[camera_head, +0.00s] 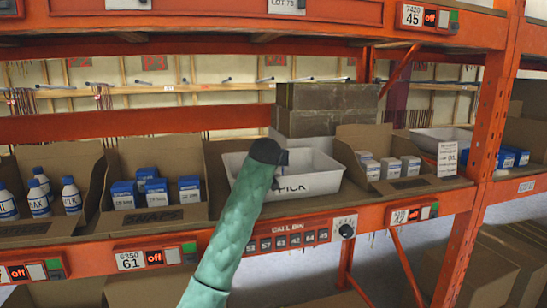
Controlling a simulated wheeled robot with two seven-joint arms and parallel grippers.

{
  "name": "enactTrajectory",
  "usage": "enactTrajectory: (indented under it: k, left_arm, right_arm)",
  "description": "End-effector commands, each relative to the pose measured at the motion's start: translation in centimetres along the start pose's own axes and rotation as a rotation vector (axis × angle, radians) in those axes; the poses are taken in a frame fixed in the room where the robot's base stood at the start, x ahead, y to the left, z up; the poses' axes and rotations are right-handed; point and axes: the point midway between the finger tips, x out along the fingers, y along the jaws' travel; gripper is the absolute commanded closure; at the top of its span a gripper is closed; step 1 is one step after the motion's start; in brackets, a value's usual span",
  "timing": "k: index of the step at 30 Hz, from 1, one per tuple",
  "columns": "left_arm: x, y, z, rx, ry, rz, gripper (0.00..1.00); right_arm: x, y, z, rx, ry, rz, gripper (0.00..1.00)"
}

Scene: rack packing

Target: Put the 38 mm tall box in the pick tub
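The white pick tub (318,183), marked "PICK", stands on the middle shelf. Blue-and-white boxes (155,193) stand in an open carton at its left. Small white-and-grey boxes (391,167) stand in a carton at its right. More blue boxes (513,157) are beyond the right post. I cannot tell which box is 38 mm tall. One green arm of mine, seemingly the left, rises from the bottom and ends in a dark tip (268,152) in front of the tub. Its fingers are not clearly seen, and it hides the tub's left part. My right gripper is out of view.
Brown closed cartons (325,108) are stacked behind the tub. A second white tub (442,138) sits at the right, behind a labelled white box (447,158). Orange uprights (490,120) and the shelf's front rail bound the space.

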Motion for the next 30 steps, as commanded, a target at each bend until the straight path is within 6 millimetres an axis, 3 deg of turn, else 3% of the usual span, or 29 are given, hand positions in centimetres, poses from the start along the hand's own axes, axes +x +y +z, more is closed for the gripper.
enactTrajectory:
  k: [13, 14, 17, 30]
  left_arm:
    - [0.17, 0.02, 0.45, 0.000, 0.001, 0.000, 0.72]
    - [0.20, 0.02, 0.51, 0.000, 0.000, 0.000, 0.38]
    - [0.19, 0.01, 0.47, 0.000, 0.000, 0.000, 0.19]
    - [-0.44, 0.03, 0.43, 0.000, 0.001, 0.000, 0.18]
  right_arm:
    - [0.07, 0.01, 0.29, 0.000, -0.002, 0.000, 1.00]
    - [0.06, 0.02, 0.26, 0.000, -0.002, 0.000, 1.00]
    - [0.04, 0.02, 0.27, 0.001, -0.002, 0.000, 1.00]
    - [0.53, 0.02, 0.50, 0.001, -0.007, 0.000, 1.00]
